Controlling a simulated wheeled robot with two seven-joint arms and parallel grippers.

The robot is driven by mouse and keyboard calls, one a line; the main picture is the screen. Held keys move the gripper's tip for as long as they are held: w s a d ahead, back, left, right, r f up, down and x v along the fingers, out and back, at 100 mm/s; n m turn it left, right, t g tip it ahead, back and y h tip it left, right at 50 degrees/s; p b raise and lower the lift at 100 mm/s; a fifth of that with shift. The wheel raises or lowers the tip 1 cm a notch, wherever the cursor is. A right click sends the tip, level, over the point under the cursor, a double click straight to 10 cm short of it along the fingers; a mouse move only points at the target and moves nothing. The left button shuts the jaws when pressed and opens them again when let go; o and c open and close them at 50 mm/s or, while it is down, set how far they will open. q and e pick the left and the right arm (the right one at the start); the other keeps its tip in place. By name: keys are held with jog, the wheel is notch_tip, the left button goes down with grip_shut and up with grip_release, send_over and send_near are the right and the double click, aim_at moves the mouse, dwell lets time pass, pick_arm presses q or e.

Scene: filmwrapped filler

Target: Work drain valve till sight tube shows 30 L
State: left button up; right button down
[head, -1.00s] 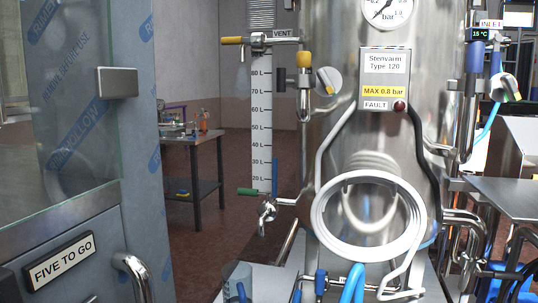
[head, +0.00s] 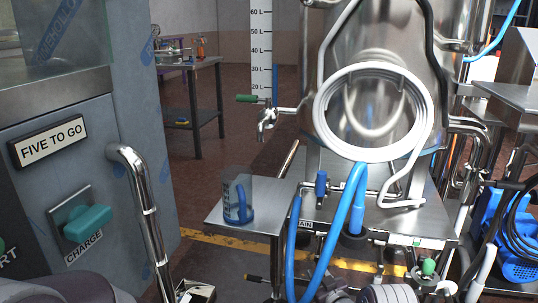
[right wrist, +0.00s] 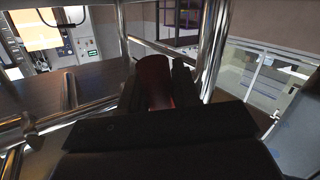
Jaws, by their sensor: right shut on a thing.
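The sight tube (head: 275,82) is a thin blue column beside a white litre scale (head: 261,50); its top is close to the 30 L mark. The blue-handled drain valve (head: 321,184) is at the tank's foot, above a partly hidden label ending in "AIN". A thick blue hose (head: 351,205) runs down beside it. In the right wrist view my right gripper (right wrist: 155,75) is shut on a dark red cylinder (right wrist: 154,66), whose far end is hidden. At the bottom of the head view, arm parts and fittings overlap, so its fingers are not clear. My left gripper is not in view.
A green-handled tap (head: 266,118) is below the scale. A cabinet with a bent chrome rail (head: 140,195) is at left. A coiled white hose (head: 330,100) hangs before the tank.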

jog(key=shift+w+a+m+t+y+b, duration=0.15)
jog(key=shift+a+m+t+y+b, duration=0.15)
jog(key=shift+a+m+t+b, duration=0.5)
jog(key=shift+b, duration=0.3)
jog(key=c, duration=0.9)
grip_release()
jog(key=p+v, duration=0.7)
jog(key=v, duration=0.5)
jog(key=shift+s+r+p, duration=0.15)
jog(key=shift+s+p, duration=0.15)
jog(key=shift+p, duration=0.05)
